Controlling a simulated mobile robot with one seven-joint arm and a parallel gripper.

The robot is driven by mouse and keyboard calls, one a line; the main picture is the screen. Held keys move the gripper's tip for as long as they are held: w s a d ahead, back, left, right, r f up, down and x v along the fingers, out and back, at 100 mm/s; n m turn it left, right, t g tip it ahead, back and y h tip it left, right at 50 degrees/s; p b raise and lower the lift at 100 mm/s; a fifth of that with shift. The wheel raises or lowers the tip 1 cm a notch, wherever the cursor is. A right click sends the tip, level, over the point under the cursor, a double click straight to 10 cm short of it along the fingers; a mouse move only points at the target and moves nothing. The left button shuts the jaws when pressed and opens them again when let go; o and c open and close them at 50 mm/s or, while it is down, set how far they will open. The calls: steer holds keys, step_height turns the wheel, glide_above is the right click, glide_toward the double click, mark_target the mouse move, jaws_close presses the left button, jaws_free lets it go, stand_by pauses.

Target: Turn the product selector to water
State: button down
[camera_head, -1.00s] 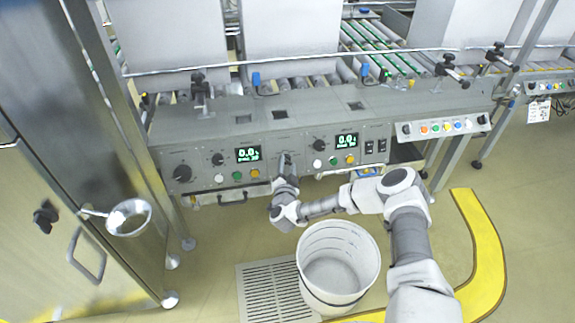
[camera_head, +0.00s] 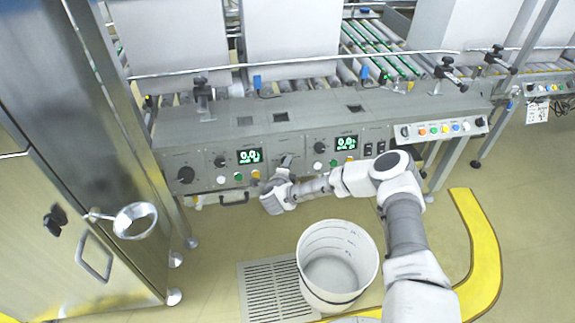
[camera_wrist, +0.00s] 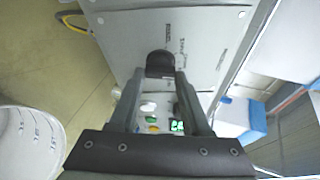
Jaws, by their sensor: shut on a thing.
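The grey control panel (camera_head: 225,140) runs across the head view. My gripper (camera_head: 284,163) is at its front face, between the two green displays, and hides what it holds there. In the wrist view my gripper (camera_wrist: 160,77) has its two fingers on either side of a black selector knob (camera_wrist: 160,63) on a grey plate, and is shut on it. Small printed labels lie around the knob, too small to read. Which label the knob points at cannot be told.
A left display (camera_head: 249,156) and a right display (camera_head: 346,143) have coloured buttons below them. A large black knob (camera_head: 186,174) is at the panel's left. A white bucket (camera_head: 309,240) stands on the floor below my arm. A steel cabinet (camera_head: 60,200) is at left.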

steer(key=m+g+y, duration=0.1)
steer(key=m, duration=0.2)
steer(key=m+g+y+p, duration=0.1)
steer(key=m, duration=0.3)
steer(key=m+g+y, duration=0.1)
steer(key=m, duration=0.2)
steer(key=shift+w+d+r+m, duration=0.15)
steer(key=shift+r+m, duration=0.05)
steer(key=shift+m, duration=0.1)
stand_by(0.4)
steer(key=shift+c, duration=1.8)
jaws_free()
steer(key=p+v, duration=0.4)
steer(key=v, duration=1.3)
steer(key=shift+r+p, duration=0.35)
